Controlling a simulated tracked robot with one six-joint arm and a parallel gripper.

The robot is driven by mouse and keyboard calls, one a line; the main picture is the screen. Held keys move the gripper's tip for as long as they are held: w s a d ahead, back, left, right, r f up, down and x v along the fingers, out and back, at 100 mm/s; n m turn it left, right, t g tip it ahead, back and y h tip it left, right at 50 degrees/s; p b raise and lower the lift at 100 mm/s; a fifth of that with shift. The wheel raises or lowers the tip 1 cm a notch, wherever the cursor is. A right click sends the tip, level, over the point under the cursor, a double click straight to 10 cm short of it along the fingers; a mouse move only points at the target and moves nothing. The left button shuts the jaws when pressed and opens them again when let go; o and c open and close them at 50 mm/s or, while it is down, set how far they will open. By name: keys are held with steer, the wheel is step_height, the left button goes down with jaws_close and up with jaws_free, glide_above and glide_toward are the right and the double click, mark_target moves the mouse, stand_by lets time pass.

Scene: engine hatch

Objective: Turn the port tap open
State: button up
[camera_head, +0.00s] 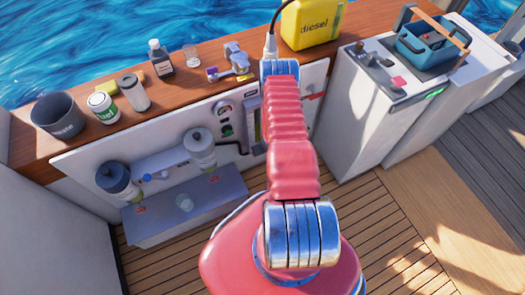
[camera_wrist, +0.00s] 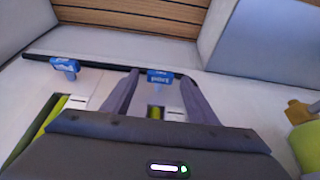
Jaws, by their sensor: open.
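In the wrist view two blue tap handles with white lettering show against the pale panel. One tap (camera_wrist: 65,66) is at the left. The other tap (camera_wrist: 160,76) is near the middle, between the two dark fingers of my gripper (camera_wrist: 159,84). The lettering is too small to read surely, so I cannot tell which is the port tap. My gripper is open, with a finger on each side of the middle tap. I cannot tell whether either finger touches it. In the head view my arm hides the gripper and both taps.
Yellow-green gauge strips (camera_wrist: 40,122) show below the taps. In the head view a yellow diesel can (camera_head: 310,24) and several bottles stand on the wooden ledge (camera_head: 190,62). A blue toolbox (camera_head: 425,48) sits on the white cabinet (camera_head: 365,110). The plank deck (camera_head: 165,258) is clear.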

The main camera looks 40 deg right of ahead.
steer(key=shift+w+f, duration=0.1)
steer(key=shift+f, duration=0.2)
steer(key=c, duration=0.9)
steer(key=shift+d, duration=0.35)
steer(key=shift+c, duration=0.8)
steer(key=shift+a, duration=0.25)
